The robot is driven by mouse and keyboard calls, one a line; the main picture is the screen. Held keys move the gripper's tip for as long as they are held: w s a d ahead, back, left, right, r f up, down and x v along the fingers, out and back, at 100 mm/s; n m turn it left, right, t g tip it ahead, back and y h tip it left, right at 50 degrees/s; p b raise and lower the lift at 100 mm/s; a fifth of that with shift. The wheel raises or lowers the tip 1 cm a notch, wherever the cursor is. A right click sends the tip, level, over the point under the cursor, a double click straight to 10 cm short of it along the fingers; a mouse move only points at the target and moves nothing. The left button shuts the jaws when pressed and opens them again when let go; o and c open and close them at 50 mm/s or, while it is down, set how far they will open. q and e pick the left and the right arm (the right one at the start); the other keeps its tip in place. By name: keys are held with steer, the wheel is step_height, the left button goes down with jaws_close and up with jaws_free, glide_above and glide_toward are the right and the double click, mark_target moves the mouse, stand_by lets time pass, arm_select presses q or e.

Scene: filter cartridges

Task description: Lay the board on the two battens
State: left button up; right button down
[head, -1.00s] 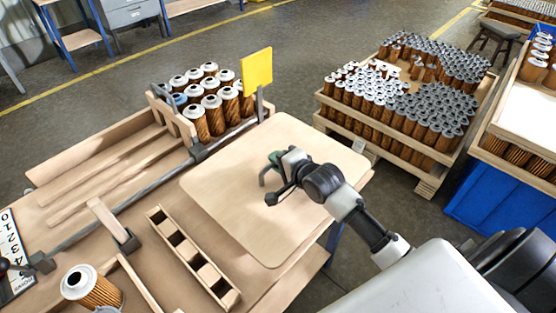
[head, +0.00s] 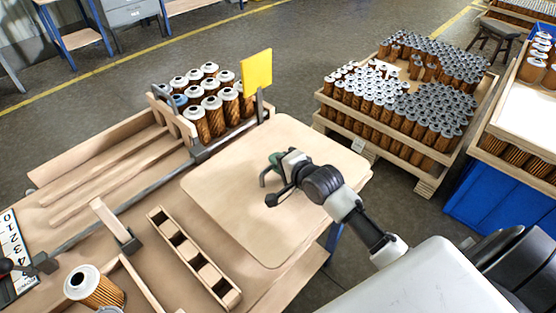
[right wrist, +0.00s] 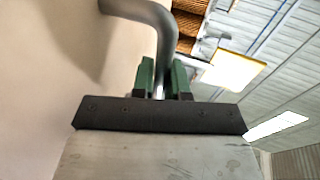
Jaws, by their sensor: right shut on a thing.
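The board (head: 240,215) is a large pale wooden plate with rounded corners and a curved grey handle (right wrist: 150,15). It spreads over the right end of the workbench, past its edge. My right gripper (head: 275,178) is over the board. In the right wrist view its green fingers (right wrist: 163,78) are shut on the handle. I cannot tell whether the board touches what is beneath it. Two long parallel wooden strips (head: 105,178) lie at the bench's left and may be the battens; anything under the board is hidden. My left gripper is out of view.
A slotted wooden rack (head: 192,257) lies just left of the board. Cartridges (head: 205,100) and a yellow sign (head: 257,69) stand behind it. A single cartridge (head: 95,287) stands at the front left. A loaded pallet (head: 400,115) is beyond the board to the right.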

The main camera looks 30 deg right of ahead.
steer(key=shift+w+r+p, duration=0.1)
steer(key=shift+r+p, duration=0.05)
steer(key=shift+p, duration=0.3)
stand_by(0.7)
steer(key=shift+f+b, duration=0.55)
steer(key=shift+f, duration=1.05)
steer(key=c, duration=1.1)
jaws_free()
steer(key=shift+o, duration=0.2)
steer(key=shift+f, duration=0.25)
steer(key=v, duration=1.1)
steer(key=shift+a+r, duration=0.1)
